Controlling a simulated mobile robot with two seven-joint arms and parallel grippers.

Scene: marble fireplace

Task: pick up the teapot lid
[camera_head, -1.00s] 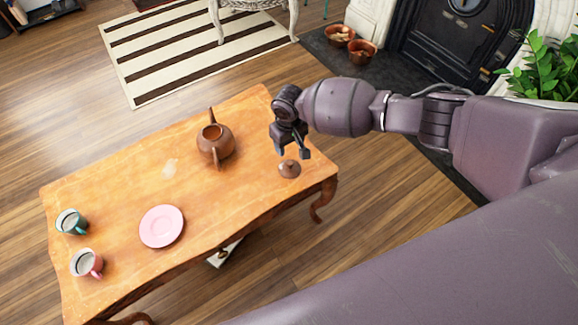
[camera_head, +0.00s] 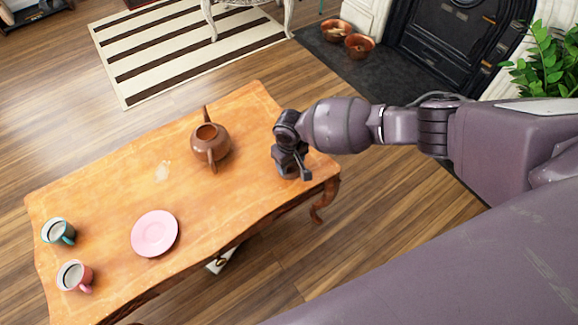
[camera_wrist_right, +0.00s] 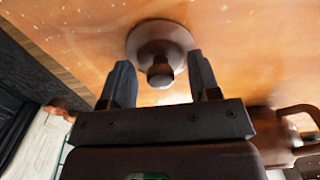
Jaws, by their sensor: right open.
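The brown teapot lid (camera_wrist_right: 143,46) lies on the wooden table in the right wrist view, its round knob (camera_wrist_right: 160,75) toward the camera. My right gripper (camera_wrist_right: 160,62) is open, with one finger on each side of the knob as seen from the wrist; contact cannot be told. In the head view my right gripper (camera_head: 292,172) is low over the table's right end and hides most or all of the lid. The brown teapot (camera_head: 217,139) stands without its lid to the left of the gripper. My left gripper is not in view.
The wooden table (camera_head: 110,190) also holds a pink plate (camera_head: 155,233), a teal mug (camera_head: 59,231) and a pink mug (camera_head: 74,275) at its left. The teapot (camera_wrist_right: 265,125) is close to my gripper in the wrist view. The table's right edge is near.

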